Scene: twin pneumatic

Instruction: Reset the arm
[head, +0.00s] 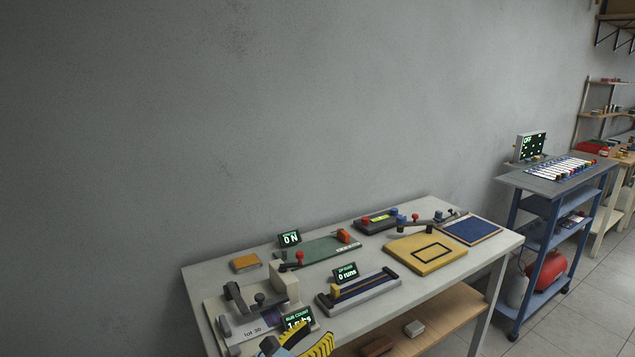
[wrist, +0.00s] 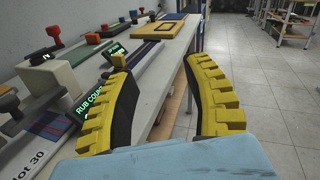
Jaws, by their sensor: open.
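My gripper (wrist: 160,98) shows in the wrist view with two yellow ridged fingers spread wide apart. It is open, with nothing between the fingers.
On the table stand a beige press fixture (head: 284,284), a rail device (head: 358,291), a green board (head: 325,250), a yellow pad (head: 425,252) and a blue pad (head: 470,230). A blue cart (head: 545,225) stands at the right. Floor (wrist: 265,80) right of the table is clear.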

